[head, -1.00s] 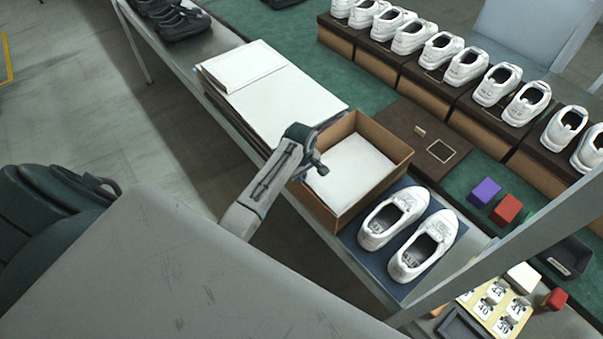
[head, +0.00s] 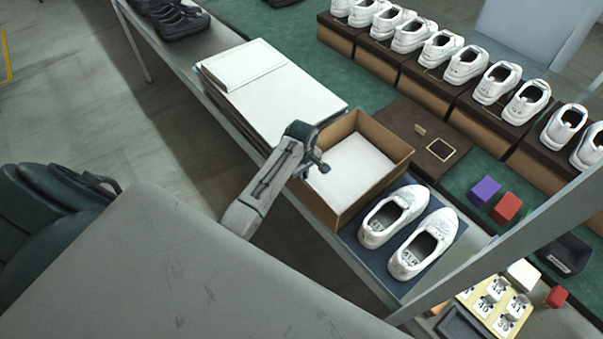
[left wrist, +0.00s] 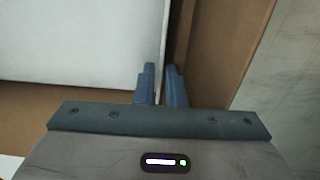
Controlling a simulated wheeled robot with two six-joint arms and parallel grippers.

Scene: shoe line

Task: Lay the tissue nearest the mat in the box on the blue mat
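The open brown box (head: 385,190) stands at the table's near edge, with a flat white tissue sheet (head: 352,168) inside. The blue mat (head: 362,251) lies right of the box under a pair of white shoes (head: 408,230); whether it runs under the box is hidden. White tissue sheets (head: 300,103) lie in a stack left of the box, a smaller pile (head: 240,65) on top. My left gripper (head: 320,165) is over the box's left side.
A brown panel (head: 410,125) lies behind the box. White shoes on brown boxes (head: 430,95) line the back. Purple (head: 485,191) and red (head: 507,207) blocks sit at the right. A grey post (head: 500,260) crosses the lower right. Black shoes (head: 180,22) stand far left.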

